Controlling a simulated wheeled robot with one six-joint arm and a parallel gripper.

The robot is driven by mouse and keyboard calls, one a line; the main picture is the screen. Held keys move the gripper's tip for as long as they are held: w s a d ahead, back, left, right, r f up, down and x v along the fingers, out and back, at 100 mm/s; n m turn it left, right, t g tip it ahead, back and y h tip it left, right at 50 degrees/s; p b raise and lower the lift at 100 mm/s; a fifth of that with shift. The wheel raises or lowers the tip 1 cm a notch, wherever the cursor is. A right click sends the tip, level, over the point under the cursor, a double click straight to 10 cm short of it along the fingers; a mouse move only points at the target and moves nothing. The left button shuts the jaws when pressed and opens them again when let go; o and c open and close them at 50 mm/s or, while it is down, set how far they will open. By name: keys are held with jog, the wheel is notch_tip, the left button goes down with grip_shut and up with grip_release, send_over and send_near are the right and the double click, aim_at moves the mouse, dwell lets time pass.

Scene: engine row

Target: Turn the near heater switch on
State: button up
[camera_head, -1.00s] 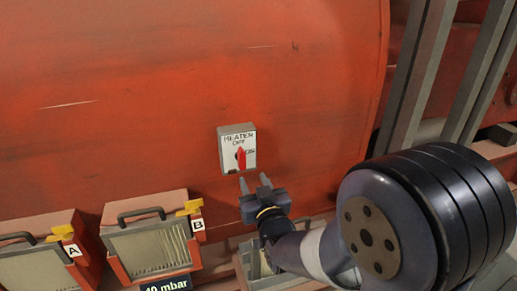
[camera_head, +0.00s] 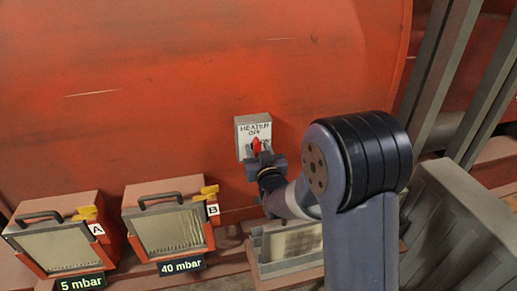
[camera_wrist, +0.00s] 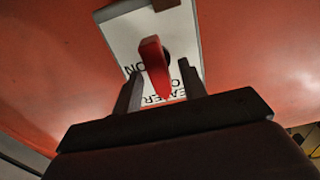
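The heater switch is a pale grey box (camera_head: 242,139) on the red engine wall, labelled HEATER, OFF and ON. Its red knob (camera_head: 256,145) points up at OFF. In the wrist view the label plate (camera_wrist: 122,40) is upside down and the red knob (camera_wrist: 153,60) points down towards the HEATER lettering. My gripper (camera_head: 259,153) is at the lower part of the switch. In the wrist view my gripper (camera_wrist: 158,88) is open, with a finger on each side of the knob's tip and gaps showing. Whether the fingertips touch the plate is unclear.
Filter boxes A (camera_head: 60,243) and B (camera_head: 166,228) stand at lower left, with signs 5 mbar (camera_head: 82,283) and 40 mbar (camera_head: 181,266). Another grey box (camera_head: 286,265) sits below my arm. Grey posts (camera_head: 440,70) rise at right. The wall around the switch is clear.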

jog(key=shift+c, duration=0.6)
grip_shut()
jog(key=shift+f+m+b, duration=0.15)
jog(key=shift+m+b, duration=0.15)
jog(key=shift+b, duration=0.5)
jog(key=m+b, duration=0.5)
jog(key=b, duration=0.4)
jog(key=m+b, duration=0.6)
jog(key=b, duration=0.2)
jog(key=d+m+b, duration=0.1)
jog(key=m+b, duration=0.5)
jog(key=b, duration=0.3)
jog(key=shift+w+f+b, duration=0.15)
jog(key=shift+f+b, duration=0.2)
jog(key=shift+f, duration=0.05)
jog(key=shift+r+m, duration=0.1)
jog(key=shift+m, duration=0.2)
jog(key=shift+o, duration=0.6)
grip_release()
